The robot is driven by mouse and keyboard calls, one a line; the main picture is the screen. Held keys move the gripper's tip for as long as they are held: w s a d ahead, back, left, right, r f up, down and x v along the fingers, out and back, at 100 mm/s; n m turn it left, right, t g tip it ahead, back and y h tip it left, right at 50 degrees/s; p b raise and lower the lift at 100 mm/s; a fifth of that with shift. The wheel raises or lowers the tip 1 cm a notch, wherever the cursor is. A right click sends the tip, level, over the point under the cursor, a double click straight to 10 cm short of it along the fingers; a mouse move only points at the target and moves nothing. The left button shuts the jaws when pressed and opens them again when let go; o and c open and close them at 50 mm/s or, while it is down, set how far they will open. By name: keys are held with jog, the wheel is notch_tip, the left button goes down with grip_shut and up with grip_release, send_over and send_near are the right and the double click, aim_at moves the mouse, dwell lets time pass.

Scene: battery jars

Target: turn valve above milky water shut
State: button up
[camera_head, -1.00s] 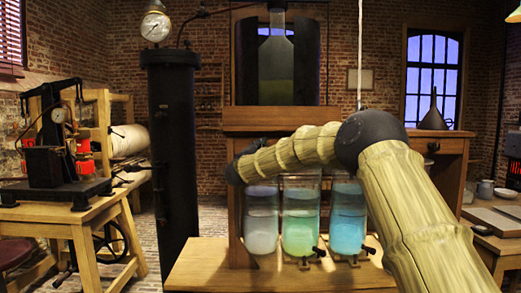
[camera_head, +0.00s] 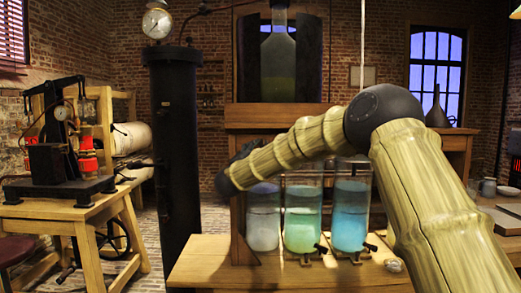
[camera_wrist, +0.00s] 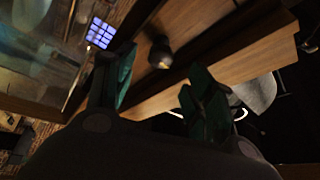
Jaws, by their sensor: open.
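The jar of milky water (camera_head: 263,222) is the left one of three glass jars on a wooden bench. A green jar (camera_head: 301,222) and a blue jar (camera_head: 350,222) stand to its right. My arm crosses in front of the jar tops, and its dark wrist end is left of the milky jar's top. I cannot make out a valve above the milky water; that area is partly hidden by the arm. In the wrist view my gripper (camera_wrist: 158,60) has its two green fingers apart, with nothing held between them. A dark rounded thing (camera_wrist: 161,53) shows beyond the fingers; I cannot tell what it is.
A tall black cylinder (camera_head: 178,160) with a gauge (camera_head: 157,23) stands left of the jars. A large glass bottle (camera_head: 278,62) stands behind and above them. Small dark taps (camera_head: 321,248) stick out low at the jars' front. A press (camera_head: 55,140) stands far left.

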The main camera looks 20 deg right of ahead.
jog(key=shift+v, duration=2.1)
jog(key=shift+f, duration=0.15)
